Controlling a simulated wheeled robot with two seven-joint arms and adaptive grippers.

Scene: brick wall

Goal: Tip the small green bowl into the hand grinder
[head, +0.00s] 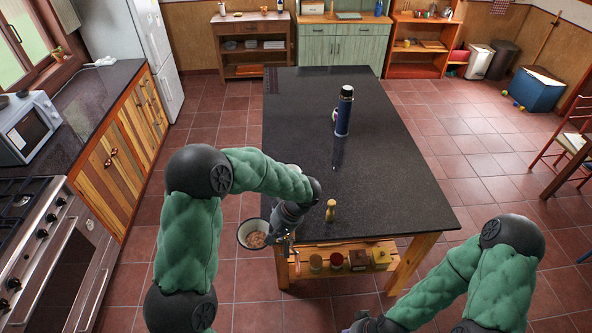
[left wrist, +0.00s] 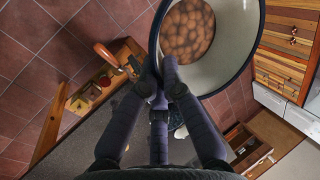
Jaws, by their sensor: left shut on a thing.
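My left gripper (head: 284,236) is shut on the rim of a bowl (head: 241,232) with a pale inside and a dark blue rim; no green shows on it. The bowl holds many round brown pieces (head: 256,239). It hangs in the air off the near left corner of the dark table. In the left wrist view the bowl (left wrist: 236,62) is at the top, with the fingers (left wrist: 165,75) at its rim. A small tan mill-like object (head: 331,210) stands on the table right of my left gripper. I cannot clearly make out a hand grinder. My right gripper (head: 372,324) is partly cut off at the bottom edge.
A dark blue flask (head: 344,112) stands farther back on the black tabletop (head: 400,165). Jars and a yellowish box (head: 381,257) sit on the lower shelf. A counter with a microwave (head: 28,128) and a stove are at left. Much of the tabletop is clear.

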